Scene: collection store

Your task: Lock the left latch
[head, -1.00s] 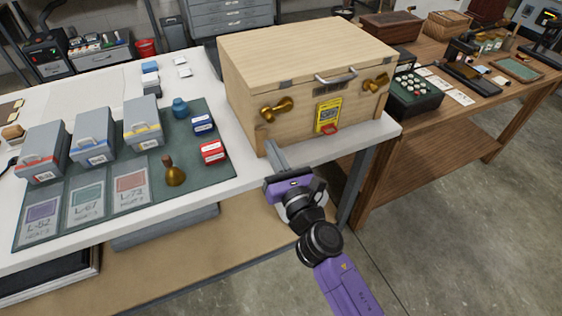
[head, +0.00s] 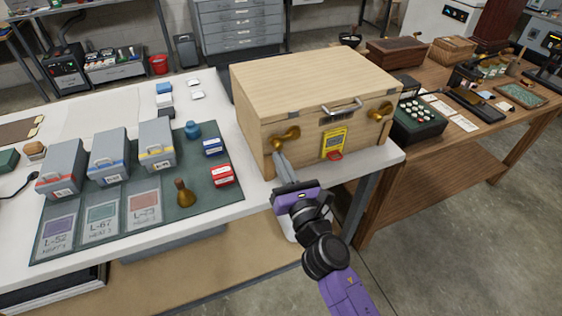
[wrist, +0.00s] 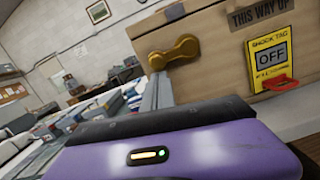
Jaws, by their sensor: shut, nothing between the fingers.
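A light wooden crate (head: 300,85) with a closed lid stands on the white table's right end. Its left latch (head: 285,138) is a brass piece on the front face, tilted with its right end higher; it also shows in the wrist view (wrist: 174,53). The right latch (head: 380,111) is a similar brass piece at the front's right side. My gripper (head: 279,158) is shut and empty, its fingertips just below the left latch near the crate's front. Whether the fingers touch the latch or crate cannot be told.
A yellow shock tag (head: 334,143) and a metal handle (head: 342,106) are on the crate's front. Left on a green mat (head: 110,215) are grey boxes (head: 109,155), red and blue boxes and a brass bell-shaped object (head: 185,193). A wooden table (head: 480,130) stands right.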

